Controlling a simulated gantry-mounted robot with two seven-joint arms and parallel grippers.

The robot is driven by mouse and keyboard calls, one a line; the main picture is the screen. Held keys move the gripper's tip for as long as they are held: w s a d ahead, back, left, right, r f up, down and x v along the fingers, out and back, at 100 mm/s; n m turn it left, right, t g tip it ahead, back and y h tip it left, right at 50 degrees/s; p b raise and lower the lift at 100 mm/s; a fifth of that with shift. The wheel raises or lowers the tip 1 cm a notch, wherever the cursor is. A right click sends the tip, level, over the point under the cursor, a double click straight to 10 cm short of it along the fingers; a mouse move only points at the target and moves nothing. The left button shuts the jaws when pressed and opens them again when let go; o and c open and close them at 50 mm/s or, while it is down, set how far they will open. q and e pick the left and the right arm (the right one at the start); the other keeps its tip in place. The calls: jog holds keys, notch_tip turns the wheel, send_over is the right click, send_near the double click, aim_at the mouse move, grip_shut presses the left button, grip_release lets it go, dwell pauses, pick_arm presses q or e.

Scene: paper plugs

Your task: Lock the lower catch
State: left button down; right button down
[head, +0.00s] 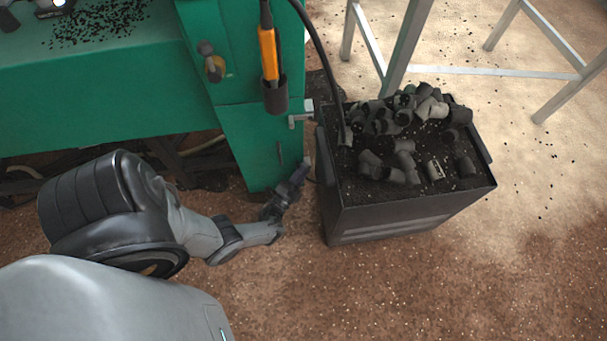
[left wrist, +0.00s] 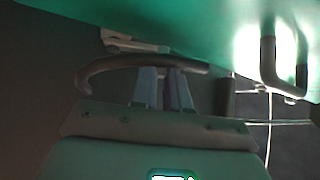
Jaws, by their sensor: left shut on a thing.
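A pale metal catch (head: 300,118) sticks out at the right edge of the green cabinet, above and slightly behind my left gripper (head: 300,172). A pale fitting, probably the same catch, shows in the left wrist view (left wrist: 135,43). The left gripper's fingers are close together, shut on a dark curved bar (left wrist: 110,67) that runs across the wrist view. The bar looks like the handle at the left side of the black box; I cannot tell for sure. The gripper is apart from the catch. The right gripper is out of view.
The black box (head: 400,215), topped with dark pipe pieces, stands right beside the gripper. The green cabinet (head: 245,135) has a U-shaped handle, which shows in the left wrist view (left wrist: 268,65). An orange tool (head: 268,52) hangs above. The floor in front is clear.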

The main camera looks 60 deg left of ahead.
pick_arm(q)
jog(key=shift+s+a+f+n+y, duration=0.2)
jog(key=shift+s+f+n+y, duration=0.3)
jog(key=shift+n, duration=0.4)
jog(key=shift+w, duration=0.1)
jog(key=c, duration=1.1)
grip_release()
jog(key=shift+r, duration=0.15)
jog(key=shift+d+t, duration=0.1)
jog(key=shift+t, duration=0.2)
